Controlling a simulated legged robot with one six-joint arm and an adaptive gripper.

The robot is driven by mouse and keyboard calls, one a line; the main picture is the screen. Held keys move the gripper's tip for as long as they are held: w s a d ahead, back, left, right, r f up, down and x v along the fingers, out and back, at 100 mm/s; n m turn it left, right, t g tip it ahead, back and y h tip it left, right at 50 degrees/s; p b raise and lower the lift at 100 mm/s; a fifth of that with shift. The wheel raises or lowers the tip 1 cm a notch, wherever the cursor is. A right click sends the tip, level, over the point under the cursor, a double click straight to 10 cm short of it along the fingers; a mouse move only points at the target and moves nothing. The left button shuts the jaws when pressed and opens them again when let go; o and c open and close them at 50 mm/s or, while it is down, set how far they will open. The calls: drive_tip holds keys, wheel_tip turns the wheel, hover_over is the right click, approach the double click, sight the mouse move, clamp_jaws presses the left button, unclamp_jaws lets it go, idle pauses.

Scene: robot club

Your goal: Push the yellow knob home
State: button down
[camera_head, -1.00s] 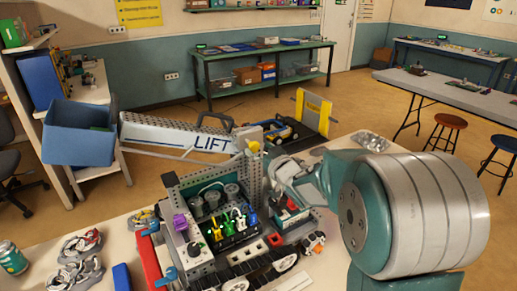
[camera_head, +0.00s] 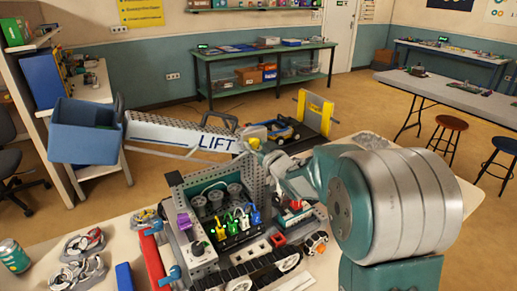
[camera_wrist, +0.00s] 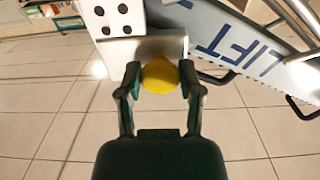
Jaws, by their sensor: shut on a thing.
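The yellow knob (camera_wrist: 160,76) is round and sits between my two fingers in the wrist view, right in front of a grey metal plate (camera_wrist: 150,48). My gripper (camera_wrist: 160,84) is shut on it, one finger on each side. In the head view only a small bit of the yellow knob (camera_head: 254,143) shows, at the upper right corner of the grey perforated robot frame (camera_head: 262,178). My gripper (camera_head: 264,150) reaches it there from the right. How far the knob stands out from the plate cannot be told.
The grey LIFT arm (camera_head: 185,133) runs left from behind the knob to a blue bin (camera_head: 82,132). Colored plugs (camera_head: 237,220) and a purple knob (camera_head: 184,221) sit on the robot below. A red part (camera_head: 296,204) lies under my arm.

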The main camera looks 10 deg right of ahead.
drive_tip(key=shift+w+r, duration=0.1)
drive_tip(key=shift+c, duration=1.5)
unclamp_jaws()
drive_tip(key=shift+o, duration=0.2)
drive_tip(key=shift+w+a, duration=0.1)
drive_tip(key=v, duration=1.2)
